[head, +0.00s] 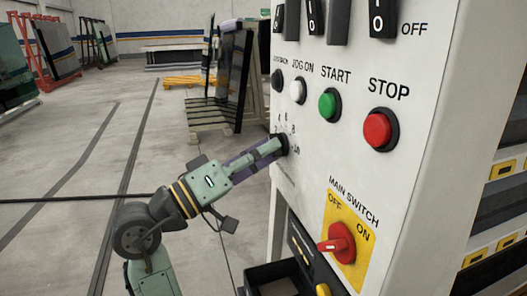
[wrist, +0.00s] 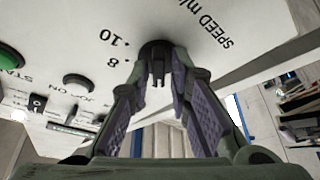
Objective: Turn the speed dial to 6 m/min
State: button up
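The speed dial is a small black knob on the white control panel. In the head view only its edge (head: 285,144) shows past my gripper (head: 273,148). Numbers including 6, 8 and 10 are printed around it. In the wrist view the dial (wrist: 157,48) is at top centre, with a dark narrow grip hanging from it. My gripper's fingers (wrist: 163,72) stand apart, one on each side of that grip, with small gaps visible. I cannot tell whether either pad touches it. The dial's pointed setting is hidden.
Above the dial are a green START button (head: 327,105), a red STOP button (head: 378,130) and a white JOG ON button (head: 298,90). A red main switch (head: 338,243) on a yellow plate is below right. The floor (head: 90,215) at left is open.

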grip_shut()
jog(key=shift+f+b, duration=0.1)
jog(key=shift+b, duration=0.45)
jog(key=shift+w+m+g+h+b, duration=0.1)
jog(key=shift+m+g+h+b, duration=0.55)
jog(key=shift+m+b, duration=1.25)
jog(key=shift+w+m+g+h+b, duration=0.1)
jog(key=shift+m+g+h+b, duration=0.6)
jog(key=shift+m+b, duration=1.15)
jog(key=shift+w+m+g+h+b, duration=0.1)
jog(key=shift+m+g+h+b, duration=0.25)
jog(key=shift+m+g+b, duration=1.1)
jog(key=shift+m+t+b, duration=0.5)
jog(key=shift+b, duration=0.1)
jog(key=shift+o, duration=1.9)
grip_release()
